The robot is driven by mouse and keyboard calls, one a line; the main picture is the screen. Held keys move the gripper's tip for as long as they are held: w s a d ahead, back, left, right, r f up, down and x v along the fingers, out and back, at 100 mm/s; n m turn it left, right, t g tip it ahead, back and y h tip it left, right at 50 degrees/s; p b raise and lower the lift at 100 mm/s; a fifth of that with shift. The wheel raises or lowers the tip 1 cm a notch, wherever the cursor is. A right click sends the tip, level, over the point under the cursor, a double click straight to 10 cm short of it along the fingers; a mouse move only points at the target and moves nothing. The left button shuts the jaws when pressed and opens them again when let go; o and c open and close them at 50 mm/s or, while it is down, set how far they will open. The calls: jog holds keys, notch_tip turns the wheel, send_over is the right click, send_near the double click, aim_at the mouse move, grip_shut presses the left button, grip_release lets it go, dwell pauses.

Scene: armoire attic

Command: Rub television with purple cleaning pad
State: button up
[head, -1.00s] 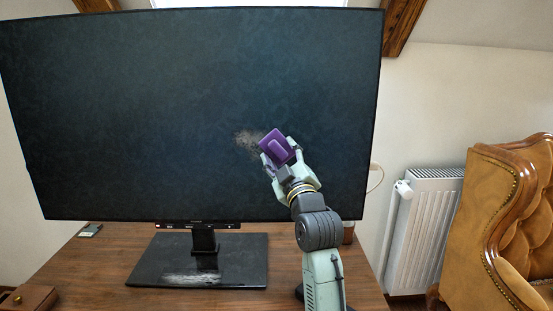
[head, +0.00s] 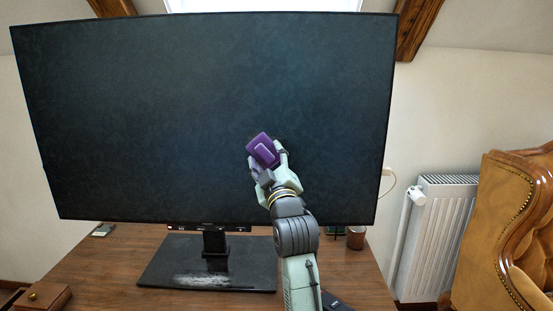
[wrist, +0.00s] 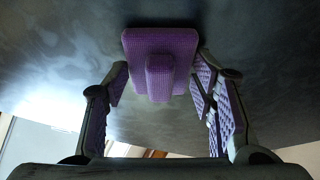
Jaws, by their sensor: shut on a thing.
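The television (head: 150,110) is a large dark screen on a black stand, standing on a wooden table. The purple cleaning pad (head: 262,150) is in front of the screen, right of its middle, and appears to be against it. My gripper (head: 268,163) is shut on the pad from below right. In the wrist view the pad (wrist: 135,45) lies flat along the dark screen (wrist: 60,60), its raised handle between the fingers of my gripper (wrist: 160,75). The screen behind the pad is hidden. A pale grey smudge (head: 200,281) marks the stand base.
The wooden table (head: 100,265) holds a small brown box (head: 42,296) at front left and a small brown pot (head: 356,238) behind my arm. A dark remote-like object (head: 335,302) lies by my arm. A radiator (head: 445,240) and leather armchair (head: 515,230) stand at right.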

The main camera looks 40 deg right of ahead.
aim_at(246, 150)
jog(key=shift+w+a+f+p, duration=0.1)
jog(key=shift+w+a+p, duration=0.05)
jog(key=shift+w+a, duration=0.75)
jog(key=shift+w+a+p, duration=0.15)
jog(key=shift+w+a, duration=0.4)
jog(key=shift+a, duration=0.55)
jog(key=shift+s+d+b, duration=0.3)
jog(key=shift+s+d, duration=0.25)
jog(key=shift+d, duration=0.25)
jog(key=shift+s+d+b, duration=0.25)
jog(key=shift+s+d, duration=0.3)
jog(key=shift+d, duration=0.2)
jog(key=shift+s+d+b, duration=0.45)
jog(key=shift+s+d, duration=0.2)
jog(key=shift+d, duration=0.4)
jog(key=shift+s+d+b, duration=0.45)
jog(key=shift+s+d, duration=0.25)
jog(key=shift+d, duration=0.3)
jog(key=shift+s+d+b, duration=0.45)
jog(key=shift+s+d, duration=0.2)
jog(key=shift+d, duration=0.4)
jog(key=shift+w+a+p, duration=0.2)
jog(key=shift+w+a, duration=0.9)
jog(key=shift+a, duration=0.4)
jog(key=shift+w+a+p, duration=0.25)
jog(key=shift+w+a, duration=0.85)
jog(key=shift+a, duration=0.4)
jog(key=shift+w+a+p, duration=0.2)
jog(key=shift+w+a, duration=0.9)
jog(key=shift+a, duration=0.4)
